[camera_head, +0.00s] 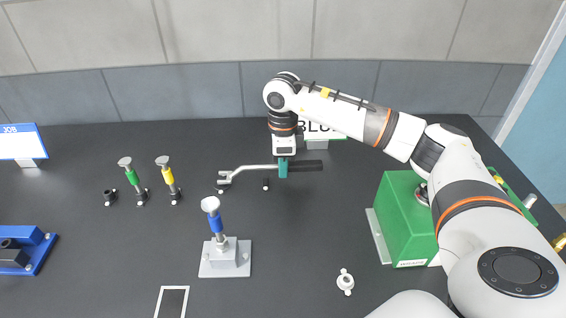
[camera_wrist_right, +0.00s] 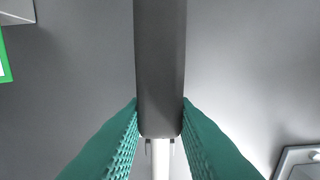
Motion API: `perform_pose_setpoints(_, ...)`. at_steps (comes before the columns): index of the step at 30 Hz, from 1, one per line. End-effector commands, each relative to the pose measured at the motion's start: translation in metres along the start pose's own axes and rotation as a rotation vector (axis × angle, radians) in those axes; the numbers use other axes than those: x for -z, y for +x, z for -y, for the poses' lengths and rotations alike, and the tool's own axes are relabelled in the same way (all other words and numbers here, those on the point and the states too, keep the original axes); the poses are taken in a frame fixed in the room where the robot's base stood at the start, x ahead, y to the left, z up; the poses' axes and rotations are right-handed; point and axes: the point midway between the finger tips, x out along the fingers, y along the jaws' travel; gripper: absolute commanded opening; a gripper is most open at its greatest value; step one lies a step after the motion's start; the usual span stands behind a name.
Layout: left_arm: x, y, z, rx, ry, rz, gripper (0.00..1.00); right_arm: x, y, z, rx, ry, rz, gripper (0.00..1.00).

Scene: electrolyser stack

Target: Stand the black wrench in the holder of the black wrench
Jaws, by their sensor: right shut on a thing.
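The black wrench (camera_head: 308,166) lies level in my right gripper (camera_head: 283,167), its black handle to the right and its silver shaft and open head to the left. In the right wrist view the teal fingers (camera_wrist_right: 160,125) close on both sides of the black handle (camera_wrist_right: 160,60) near where the silver shaft begins. An empty black holder (camera_head: 110,198) stands at the left of the table, apart from the wrench; it looks like the black wrench's holder. Two small black supports (camera_head: 266,185) are under the shaft and head; I cannot tell whether they touch. My left gripper is out of view.
Green (camera_head: 132,177) and yellow (camera_head: 168,178) tools stand in holders beside the black one. A blue tool (camera_head: 215,222) stands on a grey block (camera_head: 224,262). A green box (camera_head: 405,225) is at the right, a white flanged part (camera_head: 345,282) in front, a blue fixture (camera_head: 38,255) at left.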

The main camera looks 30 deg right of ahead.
Motion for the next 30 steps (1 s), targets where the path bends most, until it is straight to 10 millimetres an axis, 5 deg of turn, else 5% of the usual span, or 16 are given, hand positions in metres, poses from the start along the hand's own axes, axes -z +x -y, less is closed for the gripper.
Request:
perform_pose_setpoints(21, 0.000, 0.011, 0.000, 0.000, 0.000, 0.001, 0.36, 0.000, 0.014, 0.000, -0.001, 0.000, -0.001, 0.00)
perform_pose_setpoints(22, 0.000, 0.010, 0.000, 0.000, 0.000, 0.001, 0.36, 0.000, 0.014, 0.000, -0.001, 0.000, -0.001, 0.25)
perform_pose_setpoints(24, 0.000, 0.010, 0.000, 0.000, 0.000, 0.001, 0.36, 0.000, 0.014, 0.000, 0.000, 0.000, -0.001, 0.36)
perform_pose_setpoints(27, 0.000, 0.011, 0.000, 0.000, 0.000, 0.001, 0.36, 0.000, 0.014, 0.000, 0.000, 0.000, -0.001, 0.49)
perform_pose_setpoints(30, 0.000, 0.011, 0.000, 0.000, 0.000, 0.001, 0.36, 0.000, 0.014, 0.000, 0.000, 0.000, 0.000, 0.49)
